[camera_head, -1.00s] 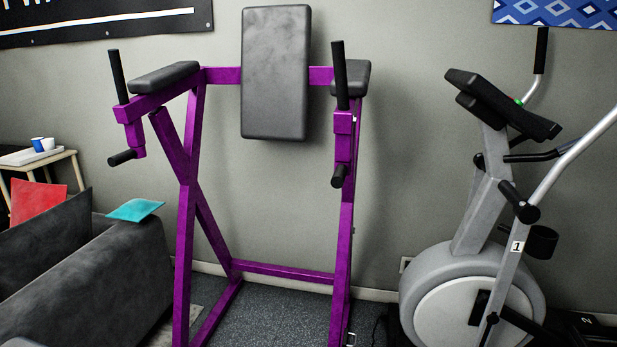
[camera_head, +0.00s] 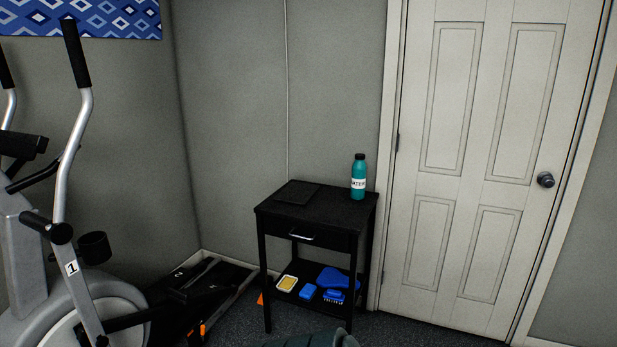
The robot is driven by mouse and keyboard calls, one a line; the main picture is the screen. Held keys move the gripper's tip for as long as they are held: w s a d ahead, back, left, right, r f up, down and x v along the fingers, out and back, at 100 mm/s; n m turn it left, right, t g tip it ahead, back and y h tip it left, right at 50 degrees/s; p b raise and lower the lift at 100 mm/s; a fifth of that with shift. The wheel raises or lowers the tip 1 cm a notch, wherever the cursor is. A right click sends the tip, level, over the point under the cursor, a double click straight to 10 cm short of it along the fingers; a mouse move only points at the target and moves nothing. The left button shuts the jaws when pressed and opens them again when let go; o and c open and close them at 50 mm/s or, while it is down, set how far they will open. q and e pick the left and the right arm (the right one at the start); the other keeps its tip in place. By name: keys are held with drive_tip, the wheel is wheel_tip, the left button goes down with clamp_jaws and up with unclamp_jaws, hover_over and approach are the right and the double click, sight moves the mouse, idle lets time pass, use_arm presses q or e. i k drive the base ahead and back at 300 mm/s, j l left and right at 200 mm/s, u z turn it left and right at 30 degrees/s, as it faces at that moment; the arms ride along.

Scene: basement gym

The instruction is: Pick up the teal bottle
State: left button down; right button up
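The teal bottle (camera_head: 358,182) has a black cap and a white label with dark lettering. It stands upright on the top of a small black side table (camera_head: 318,216), near its back right corner. Neither of my grippers shows in the head view. A dark grey rounded shape at the bottom edge, in front of the table, is only partly in view.
A flat dark pad (camera_head: 297,193) lies on the tabletop. The lower shelf holds a yellow-and-white item (camera_head: 287,283) and several blue items (camera_head: 335,280). An elliptical machine (camera_head: 70,260) stands left. A closed white door (camera_head: 480,160) is right of the table.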

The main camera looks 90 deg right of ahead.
sight(360, 168)
drive_tip(key=z, duration=3.1)
drive_tip(key=i+l, duration=0.15)
drive_tip(key=i+u, duration=0.05)
